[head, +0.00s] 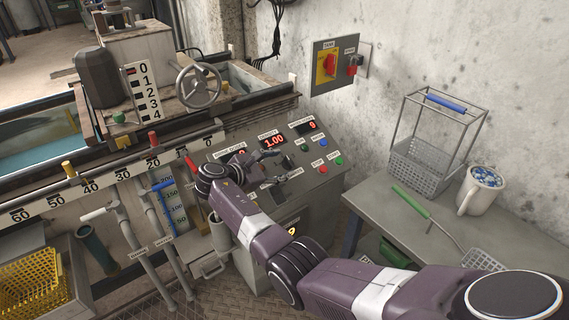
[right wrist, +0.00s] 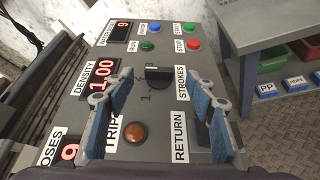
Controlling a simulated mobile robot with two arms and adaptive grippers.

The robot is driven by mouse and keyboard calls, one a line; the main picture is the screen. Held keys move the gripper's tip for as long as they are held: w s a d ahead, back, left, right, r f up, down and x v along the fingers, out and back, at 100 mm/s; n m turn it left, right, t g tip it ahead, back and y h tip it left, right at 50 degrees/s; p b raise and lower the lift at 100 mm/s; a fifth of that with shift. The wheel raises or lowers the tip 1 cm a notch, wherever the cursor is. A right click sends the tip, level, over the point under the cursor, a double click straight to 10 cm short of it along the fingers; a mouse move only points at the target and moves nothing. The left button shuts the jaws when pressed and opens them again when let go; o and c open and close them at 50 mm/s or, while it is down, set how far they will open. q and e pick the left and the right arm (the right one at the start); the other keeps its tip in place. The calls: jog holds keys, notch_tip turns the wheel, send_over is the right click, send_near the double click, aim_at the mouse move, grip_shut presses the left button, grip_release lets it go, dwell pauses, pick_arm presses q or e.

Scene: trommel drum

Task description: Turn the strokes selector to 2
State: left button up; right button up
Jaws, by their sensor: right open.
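The strokes selector (right wrist: 152,77) is a small black knob on the grey control panel, beside the STROKES label (right wrist: 182,83) in the right wrist view. A digit 1 is printed on its near left side; other marks around it are too small to read, and I cannot tell its exact setting. My right gripper (right wrist: 159,102) is open and empty, its blue-padded fingers spread either side of the knob and apart from it. In the head view my right gripper (head: 265,166) is over the panel and covers part of it. My left gripper is not in view.
The panel also bears an orange trip lamp (right wrist: 137,133), a RETURN label (right wrist: 180,137), a density display (right wrist: 103,77) and start and stop buttons. A bench (head: 400,211) with a wire basket (head: 418,165) and mug (head: 480,190) stands at right. A handwheel (head: 199,86) is at upper left.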

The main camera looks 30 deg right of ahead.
jog(key=v, duration=0.9)
jog(key=shift+a, duration=0.1)
jog(key=shift+a, duration=0.1)
